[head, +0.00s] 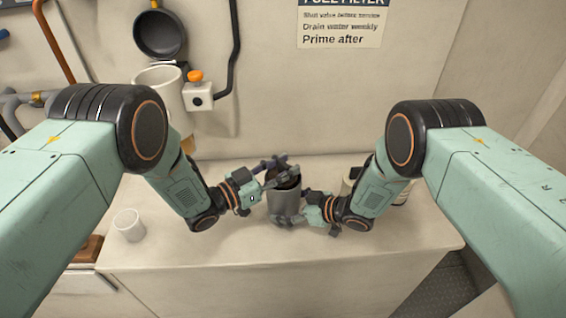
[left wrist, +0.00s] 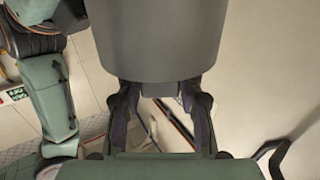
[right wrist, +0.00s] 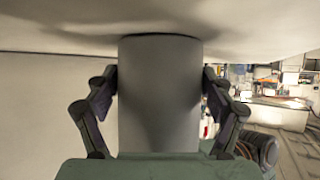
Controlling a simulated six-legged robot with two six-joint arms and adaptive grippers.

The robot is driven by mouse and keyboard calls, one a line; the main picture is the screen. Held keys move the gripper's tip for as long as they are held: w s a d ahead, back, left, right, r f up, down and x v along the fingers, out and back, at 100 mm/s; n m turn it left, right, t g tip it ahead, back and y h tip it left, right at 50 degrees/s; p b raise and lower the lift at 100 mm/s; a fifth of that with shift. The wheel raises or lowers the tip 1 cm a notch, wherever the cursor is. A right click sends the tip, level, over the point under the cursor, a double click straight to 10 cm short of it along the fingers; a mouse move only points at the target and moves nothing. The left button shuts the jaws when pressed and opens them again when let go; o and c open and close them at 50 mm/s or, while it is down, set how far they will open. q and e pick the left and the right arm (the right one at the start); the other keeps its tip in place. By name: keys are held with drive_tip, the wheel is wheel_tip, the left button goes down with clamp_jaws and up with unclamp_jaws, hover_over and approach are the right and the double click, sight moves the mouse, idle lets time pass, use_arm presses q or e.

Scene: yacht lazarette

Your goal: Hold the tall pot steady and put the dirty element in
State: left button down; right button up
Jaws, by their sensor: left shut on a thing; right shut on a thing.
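The tall grey pot (head: 284,204) stands upright on the pale bench, centre in the head view. My right gripper (head: 302,212) is shut around its side. In the right wrist view the pot (right wrist: 160,95) sits between the two fingers. Something dark, apparently the dirty element (head: 287,183), shows just under those fingers within the rim, mostly hidden. In the left wrist view a large grey cylinder (left wrist: 160,40) hides my left fingertips, so the grip itself is not clear.
A white cup (head: 129,226) stands at the bench's left. A white canister (head: 165,92), an orange-knobbed valve (head: 197,92) and a dark round bowl (head: 160,35) are on the wall, upper left. Jars (head: 402,195) stand partly behind my right arm. The bench front (head: 270,255) is clear.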

use_arm(q)
drive_tip(key=shift+f, duration=0.5)
use_arm(e)
drive_tip(key=shift+s+f, duration=0.1)
drive_tip(key=shift+f, duration=0.05)
use_arm(q)
drive_tip(key=c, duration=0.8)
unclamp_jaws()
drive_tip(key=v, duration=1.2)
drive_tip(key=shift+s, duration=0.1)
